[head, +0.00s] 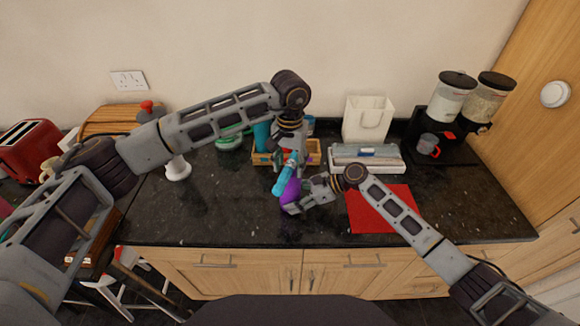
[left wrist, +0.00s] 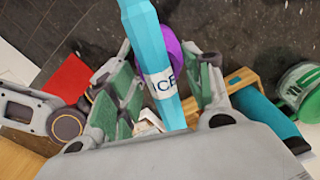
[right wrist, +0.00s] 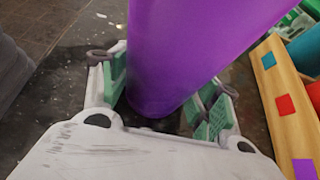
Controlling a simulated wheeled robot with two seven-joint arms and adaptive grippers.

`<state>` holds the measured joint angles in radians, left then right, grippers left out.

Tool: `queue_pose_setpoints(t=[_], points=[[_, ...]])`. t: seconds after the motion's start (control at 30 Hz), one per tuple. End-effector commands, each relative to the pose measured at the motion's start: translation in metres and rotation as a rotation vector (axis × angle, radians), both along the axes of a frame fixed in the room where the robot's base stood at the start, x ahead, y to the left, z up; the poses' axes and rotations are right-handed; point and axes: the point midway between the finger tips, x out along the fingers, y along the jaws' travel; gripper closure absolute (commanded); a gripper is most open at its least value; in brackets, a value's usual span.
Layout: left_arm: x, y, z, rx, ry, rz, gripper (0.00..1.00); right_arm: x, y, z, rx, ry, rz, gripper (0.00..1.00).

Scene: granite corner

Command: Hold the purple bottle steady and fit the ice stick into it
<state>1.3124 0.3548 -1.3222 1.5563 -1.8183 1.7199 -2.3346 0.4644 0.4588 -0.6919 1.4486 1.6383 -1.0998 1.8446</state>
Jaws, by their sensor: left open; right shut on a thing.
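The purple bottle (head: 290,192) is tilted above the counter's front part. My right gripper (head: 304,204) is shut on it; the bottle fills much of the right wrist view (right wrist: 185,50) between the finger pads. The cyan ice stick (head: 284,180) overlaps the bottle in the head view. In the left wrist view the stick (left wrist: 148,40), with its ICE label, passes between the fingers of my left gripper (left wrist: 170,88), which is open around it. There the stick crosses in front of the bottle (left wrist: 174,58), and its far end is cut off. Any contact between stick and bottle is unclear.
A wooden crate (head: 262,160) with coloured squares stands just behind the grippers. A red mat (head: 380,212) lies to the right. A white bag (head: 368,118) and white tray (head: 395,164) stand behind it. The front-left counter is clear.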

Motion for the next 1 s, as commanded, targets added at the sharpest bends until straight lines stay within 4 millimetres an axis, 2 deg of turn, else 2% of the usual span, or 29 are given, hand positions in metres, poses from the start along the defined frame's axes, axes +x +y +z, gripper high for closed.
queue_pose_setpoints(t=[0.23, 0.63, 1.0], points=[[0.0000, 0.0001, 0.0003, 0.000, 0.000, 0.000, 0.49, 0.0002, 0.0001, 0.0004, 0.001, 0.000, 0.000, 0.51], [0.0000, 0.0000, 0.0004, 0.000, 0.000, 0.000, 1.00, 0.0002, 0.0001, 0.0004, 0.001, 0.000, 0.000, 0.51], [0.0003, -0.0002, 0.0052, 0.000, -0.001, 0.000, 1.00, 0.0002, 0.0001, 0.0004, 0.000, 0.000, 0.000, 0.51]])
